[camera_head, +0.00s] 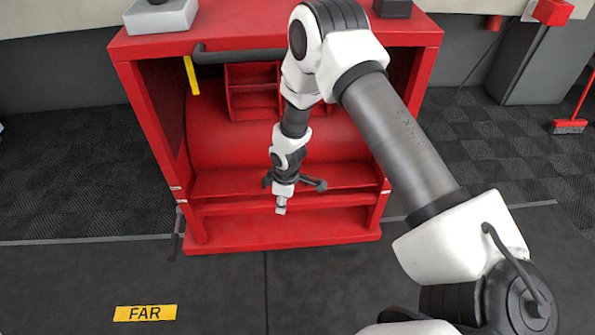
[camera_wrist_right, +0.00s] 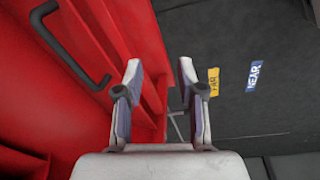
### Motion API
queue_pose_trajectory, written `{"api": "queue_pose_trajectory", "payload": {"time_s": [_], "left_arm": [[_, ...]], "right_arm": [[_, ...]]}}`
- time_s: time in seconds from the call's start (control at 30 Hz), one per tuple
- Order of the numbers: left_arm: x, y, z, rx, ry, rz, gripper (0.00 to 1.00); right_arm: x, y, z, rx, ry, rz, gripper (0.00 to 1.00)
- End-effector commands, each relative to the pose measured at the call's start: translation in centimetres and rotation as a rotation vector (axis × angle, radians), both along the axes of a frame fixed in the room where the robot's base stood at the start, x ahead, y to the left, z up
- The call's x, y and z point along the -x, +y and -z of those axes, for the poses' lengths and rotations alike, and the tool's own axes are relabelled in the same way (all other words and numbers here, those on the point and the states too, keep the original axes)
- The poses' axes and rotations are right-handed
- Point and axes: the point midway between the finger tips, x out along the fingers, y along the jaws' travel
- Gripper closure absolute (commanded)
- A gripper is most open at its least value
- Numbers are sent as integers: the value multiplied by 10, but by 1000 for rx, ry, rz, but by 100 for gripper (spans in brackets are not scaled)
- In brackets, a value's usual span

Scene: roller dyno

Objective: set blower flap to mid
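A red cabinet-like unit (camera_head: 215,240) stands in front of me, with a curved red body (camera_head: 222,140) inside it. I cannot tell for sure which part is the blower flap. A yellow strip (camera_head: 191,75) hangs at the left opening. My right gripper (camera_head: 281,206) points down in front of the unit's lower shelf. In the right wrist view its fingers (camera_wrist_right: 159,68) are apart with nothing between them. The handle is left of the fingers. My left gripper is not in view.
A yellow FAR floor label (camera_head: 145,313) lies at the front left; a blue NEAR label (camera_wrist_right: 254,76) shows in the wrist view. A grey box (camera_head: 160,16) sits on the unit's top. A red broom (camera_head: 569,126) stands far right.

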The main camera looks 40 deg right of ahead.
Motion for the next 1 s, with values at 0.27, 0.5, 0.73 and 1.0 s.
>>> {"api": "queue_pose_trajectory", "payload": {"time_s": [0.27,0.5,0.73,1.0], "left_arm": [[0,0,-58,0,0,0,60],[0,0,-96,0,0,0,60],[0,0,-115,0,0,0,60],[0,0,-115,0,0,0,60]], "right_arm": [[60,30,-24,-60,40,167,61],[109,48,-44,-89,70,313,61],[140,55,-56,-96,86,410,61],[144,56,-55,-96,86,427,61]]}}
